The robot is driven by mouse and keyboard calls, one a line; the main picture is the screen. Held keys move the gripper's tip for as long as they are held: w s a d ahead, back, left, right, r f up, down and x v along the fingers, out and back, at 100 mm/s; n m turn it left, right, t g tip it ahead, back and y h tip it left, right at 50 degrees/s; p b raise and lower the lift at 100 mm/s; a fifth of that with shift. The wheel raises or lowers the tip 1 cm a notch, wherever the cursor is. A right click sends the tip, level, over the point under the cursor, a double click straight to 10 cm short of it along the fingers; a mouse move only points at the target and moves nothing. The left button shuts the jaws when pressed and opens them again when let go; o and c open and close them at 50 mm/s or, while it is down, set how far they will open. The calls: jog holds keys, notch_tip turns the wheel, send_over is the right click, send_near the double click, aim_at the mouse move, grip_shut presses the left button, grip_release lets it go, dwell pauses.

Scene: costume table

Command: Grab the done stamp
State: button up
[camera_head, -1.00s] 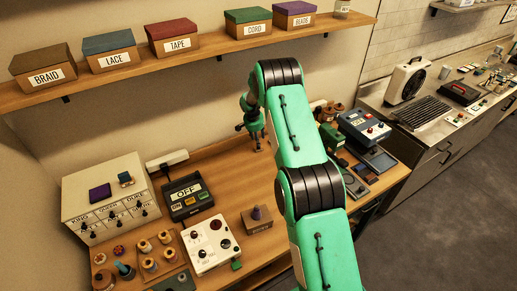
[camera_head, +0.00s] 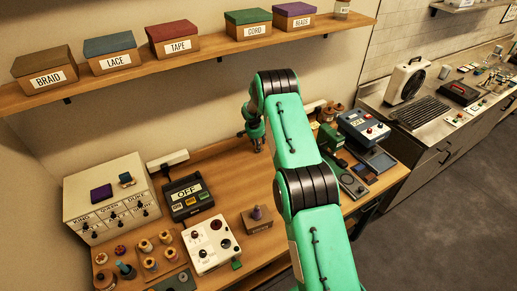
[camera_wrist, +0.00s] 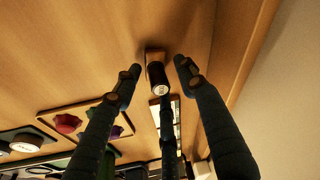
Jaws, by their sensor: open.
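In the wrist view, a small stamp-like object with a dark rounded handle (camera_wrist: 157,76) and a wooden base stands on the wooden table. In the head view my gripper (camera_head: 256,138) is low over the back of the table, left of my green arm. The object is not clearly visible there.
A brown box with a purple knob (camera_head: 257,215), an OFF device (camera_head: 187,195) and a white panel with knobs (camera_head: 210,243) stand left of my arm. A green device (camera_head: 330,137) stands to its right. A shelf of labelled boxes (camera_head: 180,60) hangs above.

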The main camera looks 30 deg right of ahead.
dwell(0.4)
grip_shut()
jog(key=shift+r, duration=0.2)
jog(key=shift+r+b, duration=0.35)
jog(key=shift+r, duration=0.95)
jog(key=shift+s+a+r, duration=0.1)
jog(key=shift+s+r, duration=0.1)
jog(key=shift+r, duration=0.1)
jog(key=s+a+b, duration=0.1)
jog(key=s+a, duration=0.1)
jog(key=s, duration=0.5)
jog(key=s+a+r+b, duration=0.1)
jog(key=s+a, duration=0.2)
jog(key=s, duration=0.4)
jog(key=shift+s+a+r, duration=0.2)
jog(key=shift+s+r, duration=0.05)
jog(key=shift+s, duration=0.05)
